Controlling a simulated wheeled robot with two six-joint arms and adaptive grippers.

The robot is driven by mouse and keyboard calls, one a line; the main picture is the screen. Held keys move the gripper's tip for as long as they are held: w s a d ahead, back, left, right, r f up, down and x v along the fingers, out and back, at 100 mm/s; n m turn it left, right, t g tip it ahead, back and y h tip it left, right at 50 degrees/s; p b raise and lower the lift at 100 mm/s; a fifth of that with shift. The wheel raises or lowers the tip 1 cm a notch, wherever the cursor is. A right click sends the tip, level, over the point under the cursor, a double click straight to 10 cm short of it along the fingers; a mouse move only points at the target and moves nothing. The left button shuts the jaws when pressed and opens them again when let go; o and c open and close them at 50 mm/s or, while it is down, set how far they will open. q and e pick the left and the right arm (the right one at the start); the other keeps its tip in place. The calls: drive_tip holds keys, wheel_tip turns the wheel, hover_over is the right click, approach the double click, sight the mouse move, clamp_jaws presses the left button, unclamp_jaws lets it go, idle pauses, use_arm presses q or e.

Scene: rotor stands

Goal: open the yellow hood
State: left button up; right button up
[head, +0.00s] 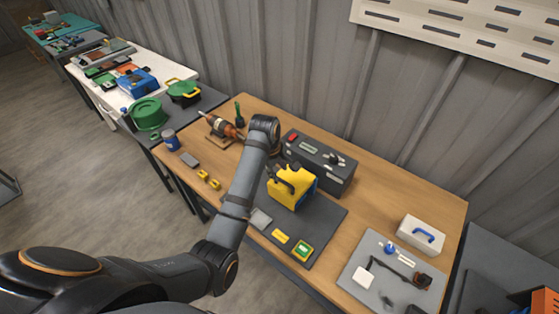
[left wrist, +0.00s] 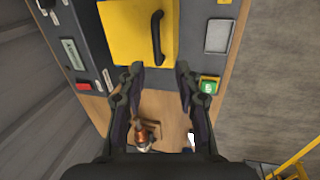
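The yellow hood (head: 293,190) is a boxy cover on the dark mat, with blue showing at its far right side. It looks closed. In the left wrist view the hood (left wrist: 128,35) fills the top middle, and its black bar handle (left wrist: 157,38) stands out from its face. My left gripper (left wrist: 160,70) is open, its two fingers on either side of the handle's line, with the handle just beyond the tips. I see no contact. In the head view my left arm reaches over the table and partly hides the gripper near the hood. My right gripper is not in view.
A dark grey box with a red button (head: 320,162) stands close behind the hood. A green-framed piece (head: 302,250) and a yellow plate (head: 280,236) lie in front. A copper rotor (head: 222,126) sits to the left. A grey tray (head: 350,285) and white case (head: 420,236) are right.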

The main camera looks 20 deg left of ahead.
use_arm(q)
drive_tip(key=r, duration=0.1)
hover_over(284, 182)
drive_tip(key=s, duration=0.2)
drive_tip(key=s+x, duration=0.1)
drive_tip(key=x, duration=0.4)
drive_tip(key=f, duration=0.1)
drive_tip(key=w+f+b, duration=0.1)
drive_tip(key=f+b, duration=0.1)
drive_tip(key=shift+w+a+f, duration=0.15)
drive_tip(key=shift+a+f, duration=0.15)
drive_tip(key=shift+f, duration=0.05)
drive_tip(key=shift+w+f+b, duration=0.2)
drive_tip(key=shift+f+b, duration=0.15)
drive_tip(key=shift+f, duration=0.15)
drive_tip(key=shift+c, duration=0.3)
clamp_jaws()
drive_tip(key=shift+r, duration=0.15)
